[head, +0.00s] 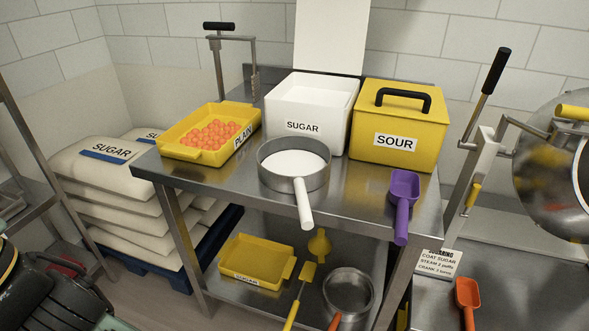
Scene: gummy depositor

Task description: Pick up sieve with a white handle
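The sieve with a white handle (268,178) sits on the steel table top. It is a round metal drum with a white surface inside, which looks like sugar. Its white handle (305,205) points toward me and overhangs the table's front edge. A second round metal sieve (347,293) with an orange handle lies on the shelf below. The fingers of my gripper do not show. Dark parts at the lower left corner may be my arm.
The white SUGAR bin (320,107) and the yellow SOUR box (398,145) stand close behind the sieve. A yellow PLAIN tray (180,150) of orange pieces is left, a purple scoop (403,190) right. The steel table top (350,190) is clear between sieve and scoop.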

